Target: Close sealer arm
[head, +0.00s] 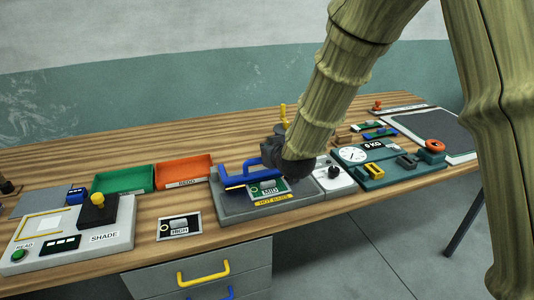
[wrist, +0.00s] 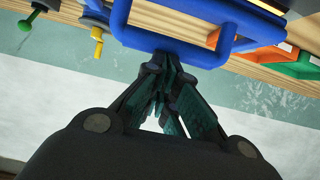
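The sealer is a grey base (head: 222,208) with a "HOT BARS" label, on the table's front middle. Its blue arm (head: 240,184) has a looped handle and stands raised and tilted above the base. A small "MID" panel shows beneath it. My dark gripper (head: 276,150) is at the arm's upper right, partly hidden by my wrist. In the wrist view the blue handle (wrist: 170,40) crosses just beyond my fingertips (wrist: 166,62). The fingers are drawn together with no clear gap. They look very near or touching the handle; nothing is visibly held between them.
Green (head: 125,178) and orange (head: 183,171) trays stand left of the sealer. A shade reader (head: 70,240) is at far left, a "HIGH" panel (head: 179,226) in front. A scale unit (head: 385,165) stands right. A yellow-tipped lever (head: 283,112) rises behind my gripper.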

